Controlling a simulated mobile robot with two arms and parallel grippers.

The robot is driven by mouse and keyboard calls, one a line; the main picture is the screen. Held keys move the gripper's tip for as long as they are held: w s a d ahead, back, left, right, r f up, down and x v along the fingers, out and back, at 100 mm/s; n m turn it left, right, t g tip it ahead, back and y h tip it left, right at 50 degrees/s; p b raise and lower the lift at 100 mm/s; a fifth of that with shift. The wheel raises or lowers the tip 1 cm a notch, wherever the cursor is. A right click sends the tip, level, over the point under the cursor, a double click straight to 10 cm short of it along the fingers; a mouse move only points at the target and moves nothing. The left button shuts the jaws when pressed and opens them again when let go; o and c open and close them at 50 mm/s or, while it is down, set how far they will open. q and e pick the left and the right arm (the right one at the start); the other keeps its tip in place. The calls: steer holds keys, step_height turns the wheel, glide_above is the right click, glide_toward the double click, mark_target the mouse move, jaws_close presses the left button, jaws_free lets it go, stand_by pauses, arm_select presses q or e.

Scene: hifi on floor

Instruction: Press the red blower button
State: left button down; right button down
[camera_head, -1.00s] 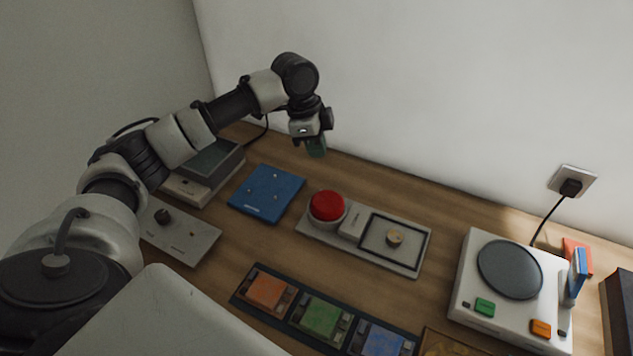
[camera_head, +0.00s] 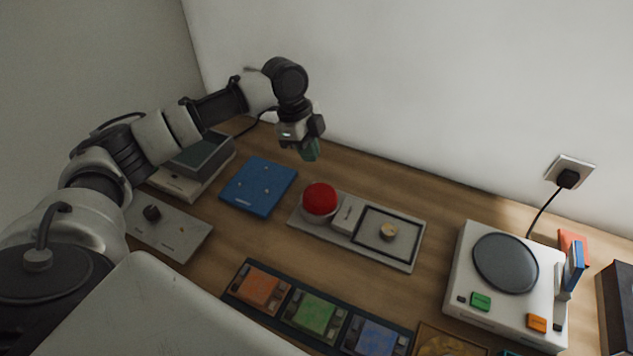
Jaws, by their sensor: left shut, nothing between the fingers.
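The red blower button (camera_head: 320,198) is a large red dome in a pale round housing at the left end of a light grey panel (camera_head: 405,258) on the wooden surface. My left gripper (camera_head: 309,152) has greenish fingertips pointing down. It is shut and empty, above and behind the red button in the picture, apart from it. My right gripper is not in view.
A blue board (camera_head: 258,187) lies left of the button. A grey plate with a black knob (camera_head: 152,213) is further left. Orange, green and blue modules (camera_head: 316,312) lie in front. A white device with a grey disc (camera_head: 506,263) stands right. The wall (camera_head: 420,80) rises behind.

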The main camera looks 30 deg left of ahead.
mark_target(320, 194)
arm_select(q)
steer(key=x, duration=0.3)
steer(key=p+x, duration=0.1)
steer(key=x, duration=0.2)
steer(key=a+p+x, duration=0.1)
steer(key=x, duration=0.2)
steer(key=shift+d+f, duration=0.1)
steer(key=shift+f, duration=0.1)
steer(key=shift+s+f, duration=0.1)
steer(key=shift+f, duration=0.45)
